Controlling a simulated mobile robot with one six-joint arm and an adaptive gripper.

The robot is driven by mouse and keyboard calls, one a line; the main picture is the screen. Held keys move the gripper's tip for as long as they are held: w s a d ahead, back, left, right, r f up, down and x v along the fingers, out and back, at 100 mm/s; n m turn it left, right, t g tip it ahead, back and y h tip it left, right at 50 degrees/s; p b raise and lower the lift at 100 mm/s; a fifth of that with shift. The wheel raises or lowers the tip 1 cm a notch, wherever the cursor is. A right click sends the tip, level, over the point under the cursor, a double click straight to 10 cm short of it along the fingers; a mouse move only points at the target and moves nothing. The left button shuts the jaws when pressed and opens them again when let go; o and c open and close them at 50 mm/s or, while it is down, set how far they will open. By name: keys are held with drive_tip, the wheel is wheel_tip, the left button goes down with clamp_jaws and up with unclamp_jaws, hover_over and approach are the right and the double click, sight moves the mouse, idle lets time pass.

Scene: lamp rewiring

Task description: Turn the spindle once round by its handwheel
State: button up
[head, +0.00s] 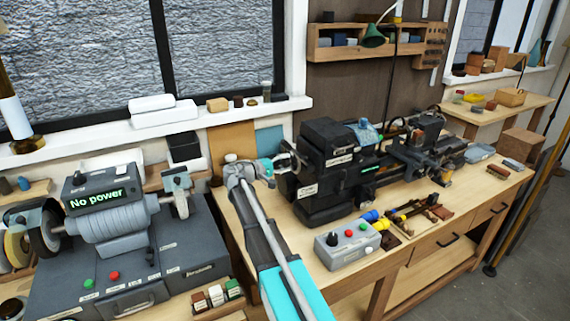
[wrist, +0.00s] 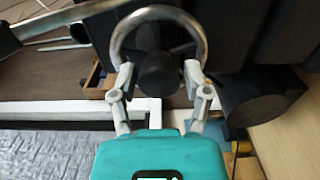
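The handwheel (head: 291,158) is a metal ring on the left end of the black lathe (head: 340,165). In the wrist view the handwheel (wrist: 117,33) arches just beyond my fingertips, with a dark round hub or knob (wrist: 158,74) in its middle. My gripper (head: 275,166) is at the handwheel, reaching in from the front left. In the wrist view my gripper (wrist: 158,76) has its two fingers wide apart, one on each side of the dark knob, with gaps beside it. The fingers overlap the ring's lower ends; I cannot tell whether they touch it.
A grey control box (head: 347,245) with red and green buttons stands on the bench before the lathe. Hand tools (head: 410,212) lie to its right. A bench grinder (head: 110,215) with a "No power" display stands at left. A windowsill (head: 215,117) runs behind.

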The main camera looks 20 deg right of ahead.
drive_tip(key=shift+o, duration=0.5)
drive_tip(key=shift+a, duration=0.15)
drive_tip(key=a, duration=0.7)
drive_tip(key=shift+a, duration=0.15)
drive_tip(key=shift+s, duration=0.1)
idle(0.3)
